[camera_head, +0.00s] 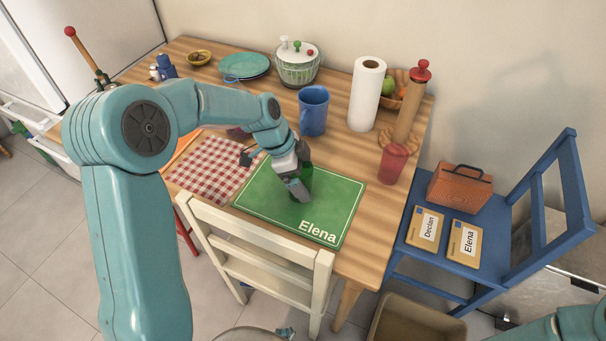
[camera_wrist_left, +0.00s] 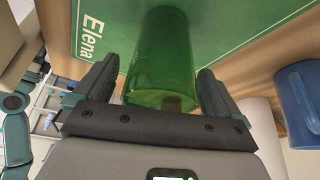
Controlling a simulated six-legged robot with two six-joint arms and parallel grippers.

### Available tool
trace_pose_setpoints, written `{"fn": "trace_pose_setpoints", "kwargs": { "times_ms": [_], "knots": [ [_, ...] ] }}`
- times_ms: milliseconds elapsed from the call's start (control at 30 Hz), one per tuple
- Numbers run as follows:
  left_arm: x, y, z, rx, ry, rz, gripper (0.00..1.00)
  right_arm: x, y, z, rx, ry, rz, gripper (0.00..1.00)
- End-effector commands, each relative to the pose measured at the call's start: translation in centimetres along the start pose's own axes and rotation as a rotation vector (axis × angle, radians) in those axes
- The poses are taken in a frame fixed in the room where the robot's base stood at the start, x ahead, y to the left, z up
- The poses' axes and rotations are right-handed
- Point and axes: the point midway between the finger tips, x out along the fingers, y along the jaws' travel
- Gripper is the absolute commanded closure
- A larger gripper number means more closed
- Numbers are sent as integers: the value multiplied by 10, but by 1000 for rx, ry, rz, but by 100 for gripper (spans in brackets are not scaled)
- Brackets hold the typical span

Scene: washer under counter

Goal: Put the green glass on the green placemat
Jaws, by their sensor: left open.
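The green glass (camera_head: 302,182) stands on the green placemat (camera_head: 333,212) marked "Elena", near its upper middle. In the left wrist view the glass (camera_wrist_left: 163,62) is between the two fingers of my left gripper (camera_wrist_left: 160,95), and the placemat (camera_wrist_left: 235,25) is behind it. In the head view my left gripper (camera_head: 301,188) is at the glass and covers part of it. Its fingers are open, one on each side of the glass. My right gripper is not in view; only a bit of teal arm shows at the lower right.
A blue mug (camera_head: 313,110), paper towel roll (camera_head: 366,94) and red glass (camera_head: 394,162) stand behind and right of the placemat. A red checked placemat (camera_head: 208,168) lies to its left. A white chair (camera_head: 265,250) stands at the table's front edge.

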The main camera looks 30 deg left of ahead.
Motion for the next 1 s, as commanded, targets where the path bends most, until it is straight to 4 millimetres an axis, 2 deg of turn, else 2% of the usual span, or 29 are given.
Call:
{"fn": "trace_pose_setpoints", "kwargs": {
  "times_ms": [300,500,700,1000],
  "knots": [
    [-71,-1,0,-1,1,-6,2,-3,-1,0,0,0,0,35],
    [-107,-1,0,-1,1,-4,2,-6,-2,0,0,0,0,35],
    [-120,0,0,-1,0,-1,2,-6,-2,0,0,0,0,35],
    [-120,0,0,0,0,-1,2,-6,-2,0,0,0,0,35]
  ]
}}
